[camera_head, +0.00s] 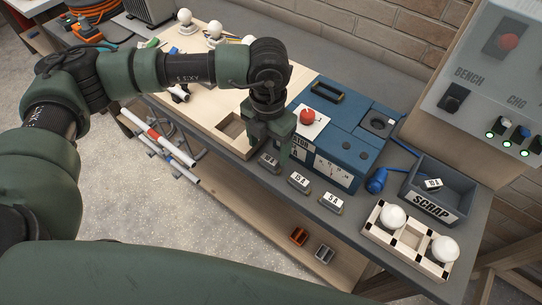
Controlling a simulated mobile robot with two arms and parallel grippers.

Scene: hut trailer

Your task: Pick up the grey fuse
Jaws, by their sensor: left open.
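Three small grey blocks with white labels, which look like fuses, lie in a row along the front edge of the bench: one (269,163) at the left, one marked 15 A (299,182), and one marked 5 A (331,202). My left gripper (271,146) points down over the bench, close to the leftmost block and partly in front of it. It is open; I cannot tell whether it touches the block. Below the bench, a grey piece (324,254) lies beside an orange piece (298,236) on the lower shelf. My right gripper is out of view.
A blue tester box (345,125) with a red button (307,116) stands behind the blocks. A scrap bin (451,187) holding a labelled block (433,184) and a bulb rack (411,241) stand to the right. A wooden board (200,100) lies left.

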